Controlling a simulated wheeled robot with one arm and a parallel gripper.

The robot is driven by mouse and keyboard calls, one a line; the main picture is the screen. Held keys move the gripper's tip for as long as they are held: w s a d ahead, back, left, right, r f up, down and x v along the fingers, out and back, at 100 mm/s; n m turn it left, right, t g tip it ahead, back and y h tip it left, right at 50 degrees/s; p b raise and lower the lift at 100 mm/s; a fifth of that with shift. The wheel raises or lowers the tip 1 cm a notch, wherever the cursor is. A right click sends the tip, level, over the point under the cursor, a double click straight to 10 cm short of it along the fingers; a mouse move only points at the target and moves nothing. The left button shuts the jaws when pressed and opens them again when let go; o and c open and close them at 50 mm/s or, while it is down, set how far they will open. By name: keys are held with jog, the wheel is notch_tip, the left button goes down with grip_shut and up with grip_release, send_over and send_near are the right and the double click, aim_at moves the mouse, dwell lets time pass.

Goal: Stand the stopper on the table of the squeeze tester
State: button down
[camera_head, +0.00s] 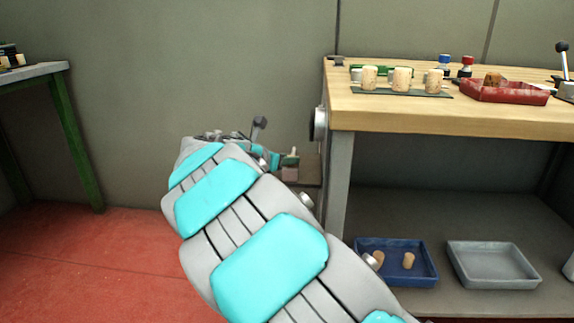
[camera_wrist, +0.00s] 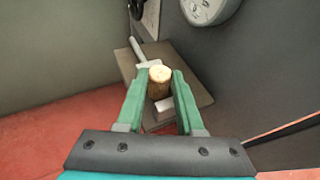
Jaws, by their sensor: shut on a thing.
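The stopper (camera_wrist: 159,76) is a pale tan cork, held between the two green fingers of my gripper (camera_wrist: 163,78) in the wrist view. Its round top faces the camera. Below it is a grey-brown platform (camera_wrist: 197,98) of the squeeze tester with a small pale block (camera_wrist: 164,109) on it. I cannot tell whether the stopper touches the block. The stopper is hardly discernible there.
A round dial (camera_head: 319,123) is beside the bench end. The wooden bench (camera_head: 430,118) holds several corks on a green mat (camera_head: 385,92) and a red tray (camera_head: 505,96). A blue tray (camera_head: 418,273) with corks and a grey tray (camera_head: 493,275) are below.

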jog(key=c, duration=0.5)
grip_release()
jog(key=shift+c, duration=0.2)
jog(key=p+v, duration=0.1)
jog(key=v, duration=1.1)
